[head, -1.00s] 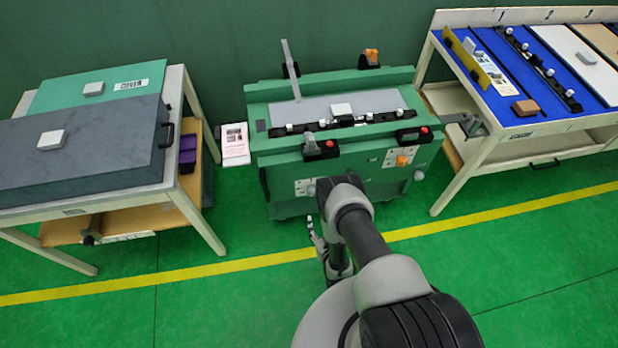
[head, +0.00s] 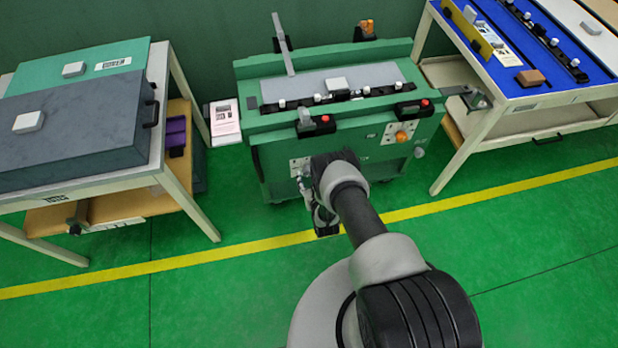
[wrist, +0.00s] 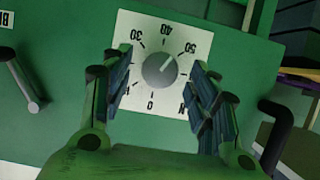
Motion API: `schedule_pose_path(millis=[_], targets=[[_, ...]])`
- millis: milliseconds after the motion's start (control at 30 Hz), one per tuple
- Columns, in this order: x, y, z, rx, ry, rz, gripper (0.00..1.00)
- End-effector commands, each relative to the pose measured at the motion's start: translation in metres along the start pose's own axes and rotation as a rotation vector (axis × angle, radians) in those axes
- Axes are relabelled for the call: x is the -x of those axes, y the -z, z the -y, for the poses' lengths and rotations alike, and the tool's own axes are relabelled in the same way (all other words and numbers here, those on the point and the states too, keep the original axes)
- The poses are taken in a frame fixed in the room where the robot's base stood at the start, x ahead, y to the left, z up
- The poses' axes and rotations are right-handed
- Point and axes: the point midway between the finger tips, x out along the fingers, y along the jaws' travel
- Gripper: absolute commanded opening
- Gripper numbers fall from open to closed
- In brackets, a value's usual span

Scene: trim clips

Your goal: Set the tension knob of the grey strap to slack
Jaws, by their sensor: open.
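A round grey knob (wrist: 160,70) sits on a white dial plate (wrist: 140,30) on a green front. Its pale pointer line points up and right, between the marks 40 and 50. The marks 30, 40 and 50 are legible; the lower ones are not clear. My gripper (wrist: 163,78) is open, with one finger to the left and one to the right of the knob, not visibly touching it. In the head view my gripper (head: 303,186) is at the front of the green bench (head: 275,150), by a white plate (head: 296,166). I cannot make out a grey strap.
An orange knob (head: 401,136) is on the bench front, farther right. In the wrist view a grey lever (wrist: 22,82) is to the left and a black handle (wrist: 275,130) to the right. Tables stand on both sides; green floor (head: 250,290) is open in front.

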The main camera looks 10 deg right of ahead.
Motion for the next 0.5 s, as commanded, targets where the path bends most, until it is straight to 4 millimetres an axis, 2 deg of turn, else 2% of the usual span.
schedule_pose_path(millis=[33, 200, 500], targets=[[-0.008, -0.002, 0.0, 0.0, 0.0, -0.002, 0.55], [-0.019, -0.001, 0.0, 0.0, 0.0, 0.0, 0.55], [-0.02, 0.001, 0.0, 0.0, 0.0, 0.0, 0.55]])
